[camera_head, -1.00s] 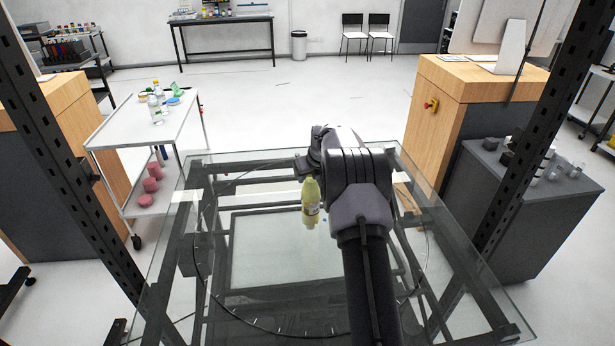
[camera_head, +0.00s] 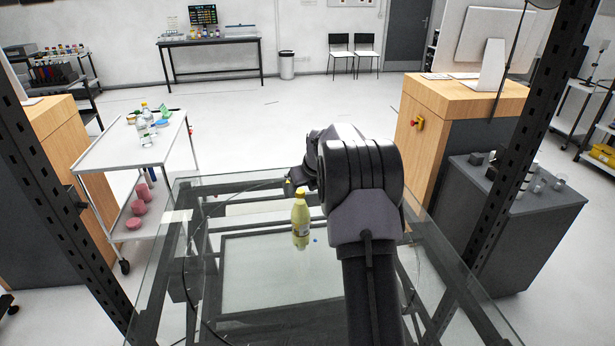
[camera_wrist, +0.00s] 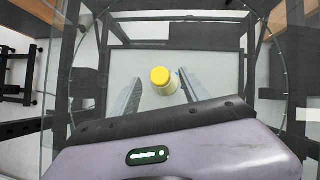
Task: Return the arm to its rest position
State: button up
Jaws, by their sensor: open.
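A yellow bottle with a yellow cap (camera_head: 301,222) stands upright on the glass-topped table (camera_head: 225,317). In the wrist view its cap (camera_wrist: 161,76) shows from above, between the two grey fingers. My gripper (camera_wrist: 159,80) is open, its fingers spread apart on either side of the bottle in that view. In the head view my arm rises from the bottom right of centre and bends toward the bottle. Its wrist end is above and beside the bottle top, and the fingertips are hard to make out. The bottle does not look held.
A white cart (camera_head: 100,150) with bottles and small items stands at left. Wooden counters flank the table, the right one (camera_head: 463,95) bearing a monitor. A dark cabinet (camera_head: 515,215) stands at right. Dark perforated posts rise on both sides. The glass around the bottle is mostly clear.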

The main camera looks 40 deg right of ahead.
jog(key=d+p+v, duration=0.1)
jog(key=v, duration=0.8)
jog(key=s+a+r+n+y+b, duration=0.1)
jog(key=s+a+r+n+b, duration=0.1)
jog(key=s+a+n, duration=0.55)
jog(key=s+a+r+n+b, duration=0.1)
jog(key=s+a+n+b, duration=0.3)
jog(key=a, duration=0.6)
jog(key=s+a+r+n+y+b, duration=0.15)
jog(key=s+a+n, duration=0.25)
jog(key=a+n, duration=0.4)
jog(key=s+a+f+n+b, duration=0.1)
jog(key=s+a+f+n, duration=0.2)
jog(key=s+a+n, duration=0.2)
jog(key=s+a+f+n+b, duration=0.2)
jog(key=s+a+f+n, duration=0.2)
jog(key=s+n, duration=0.5)
jog(key=s+a, duration=0.1)
jog(key=s, duration=0.3)
jog(key=shift+s+a+f+y, duration=0.2)
jog(key=shift+a+f+y, duration=0.1)
jog(key=shift+a+y, duration=0.1)
